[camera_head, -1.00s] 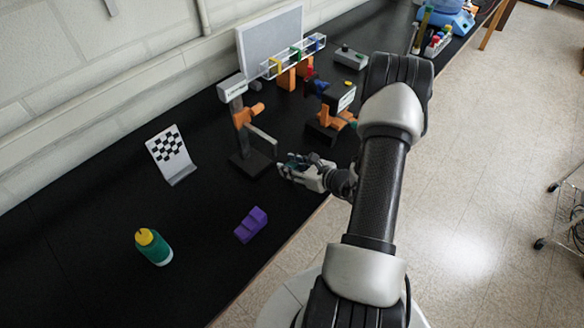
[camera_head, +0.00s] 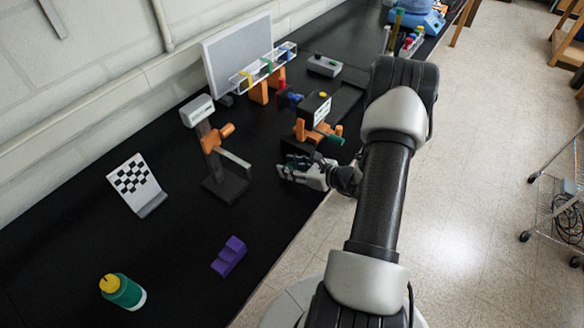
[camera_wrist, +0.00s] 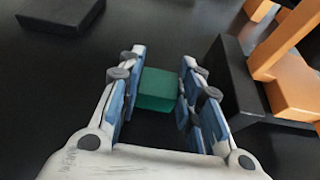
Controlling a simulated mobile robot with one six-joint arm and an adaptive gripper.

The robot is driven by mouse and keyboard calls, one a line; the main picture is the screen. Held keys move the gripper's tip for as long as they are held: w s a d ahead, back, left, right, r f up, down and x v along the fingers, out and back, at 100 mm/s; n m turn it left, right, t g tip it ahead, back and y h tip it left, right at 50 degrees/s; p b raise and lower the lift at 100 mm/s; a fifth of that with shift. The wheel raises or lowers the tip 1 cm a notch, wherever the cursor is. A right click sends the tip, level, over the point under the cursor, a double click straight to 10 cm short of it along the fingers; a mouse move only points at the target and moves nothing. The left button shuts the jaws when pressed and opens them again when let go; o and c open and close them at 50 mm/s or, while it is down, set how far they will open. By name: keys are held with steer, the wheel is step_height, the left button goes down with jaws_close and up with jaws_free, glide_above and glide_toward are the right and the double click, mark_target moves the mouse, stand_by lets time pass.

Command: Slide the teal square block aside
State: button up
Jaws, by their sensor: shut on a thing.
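The teal square block (camera_wrist: 157,91) sits between the two fingers of my gripper (camera_wrist: 163,62) in the wrist view. The gripper is shut on it, with one finger at each side. Its lower part is hidden from view. In the head view my gripper (camera_head: 288,170) is low over the black bench, near its front edge, between the grey-and-orange stand and the orange-and-black stand. The block is mostly hidden there by the fingers.
The grey-and-orange stand (camera_head: 214,160) is left of my gripper. The orange-and-black stand (camera_head: 312,130) is close behind it.

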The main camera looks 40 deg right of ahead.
steer(key=o, duration=1.2)
steer(key=v, duration=1.2)
steer(key=shift+r, duration=0.1)
